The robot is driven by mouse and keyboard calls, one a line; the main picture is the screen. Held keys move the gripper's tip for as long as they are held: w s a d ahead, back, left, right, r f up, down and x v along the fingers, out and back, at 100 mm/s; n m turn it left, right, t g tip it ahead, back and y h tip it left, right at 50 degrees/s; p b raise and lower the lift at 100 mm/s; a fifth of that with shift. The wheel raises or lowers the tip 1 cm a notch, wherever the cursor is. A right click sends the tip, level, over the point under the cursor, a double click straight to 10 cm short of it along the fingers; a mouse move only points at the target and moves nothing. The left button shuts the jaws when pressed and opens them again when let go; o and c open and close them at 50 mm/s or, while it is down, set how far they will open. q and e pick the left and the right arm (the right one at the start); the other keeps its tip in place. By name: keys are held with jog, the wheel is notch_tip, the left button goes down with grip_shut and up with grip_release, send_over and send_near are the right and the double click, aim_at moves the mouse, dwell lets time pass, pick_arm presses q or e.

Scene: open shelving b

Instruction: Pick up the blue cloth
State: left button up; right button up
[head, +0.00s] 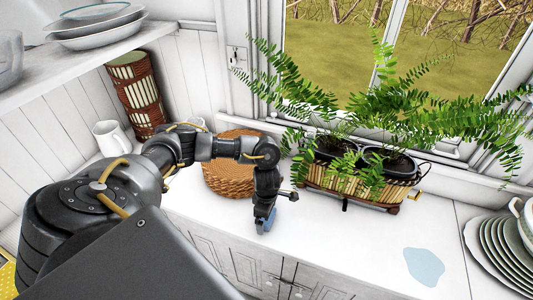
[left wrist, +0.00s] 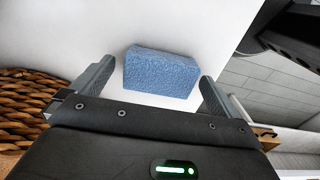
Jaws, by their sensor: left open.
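A light blue flat cloth (head: 424,266) lies on the white counter at the right of the head view, clear of my gripper. My left gripper (head: 266,214) points down over the counter to the left of the cloth, well apart from it. In the left wrist view my left gripper (left wrist: 157,74) is open. A blue, sponge-like block (left wrist: 162,75) shows between and just past its fingertips, with a gap at each side. In the head view the block (head: 264,223) is mostly hidden by the gripper. The cloth is not in the left wrist view. My right gripper is not in view.
A woven basket (head: 228,180) stands left of my left gripper. A planter of ferns (head: 350,185) stands by the window behind it. Stacked plates (head: 495,255) are at the far right. The counter between the gripper and the cloth is clear. A shelf (head: 70,60) hangs upper left.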

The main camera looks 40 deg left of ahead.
aim_at(266, 224)
pick_arm(q)
jog(key=shift+f, duration=0.4)
jog(key=c, duration=1)
jog(key=shift+r+b, duration=0.35)
jog(key=shift+r, duration=0.05)
jog(key=r, duration=0.3)
jog(key=shift+s+d+r, duration=0.15)
jog(key=shift+s+r, duration=0.05)
jog(key=shift+r, duration=0.05)
jog(key=s+r, duration=0.1)
jog(key=d+r, duration=0.1)
jog(key=s+r, duration=0.1)
jog(key=shift+s+d+r+p, duration=0.3)
jog(key=shift+d+r+p, duration=0.05)
jog(key=shift+r+p, duration=0.05)
jog(key=s+d+r, duration=0.1)
jog(key=s+d, duration=0.1)
jog(key=s, duration=0.1)
jog(key=s+d+r, duration=0.1)
jog(key=s+r, duration=0.1)
jog(key=s, duration=0.1)
jog(key=s+d+r, duration=0.2)
jog(key=shift+s+d, duration=0.3)
jog(key=shift+s, duration=0.1)
